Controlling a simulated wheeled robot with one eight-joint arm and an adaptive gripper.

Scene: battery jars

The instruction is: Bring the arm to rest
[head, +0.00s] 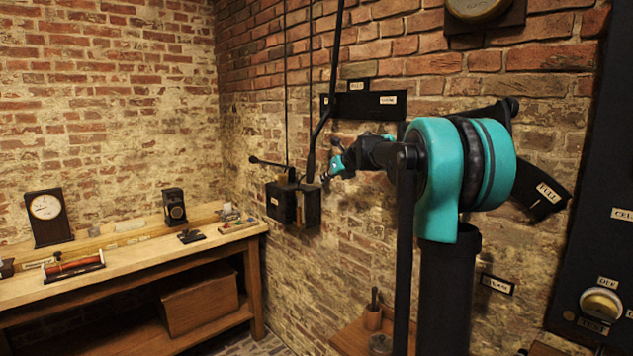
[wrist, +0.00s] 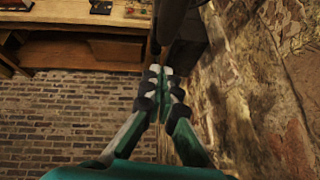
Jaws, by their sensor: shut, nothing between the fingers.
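My gripper (wrist: 160,72) shows in the wrist view with its two fingers together and nothing between them. In the head view my gripper (head: 328,178) is small and partly hidden behind my teal and black arm, which reaches toward the brick wall. The fingertips are close to a black wall box (head: 293,203) with rods rising from it. In the wrist view a dark shape (wrist: 186,40) lies just beyond the fingertips. I cannot tell whether the fingers touch it.
The brick wall is close on the right of the gripper. A dark panel (head: 600,190) stands at far right.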

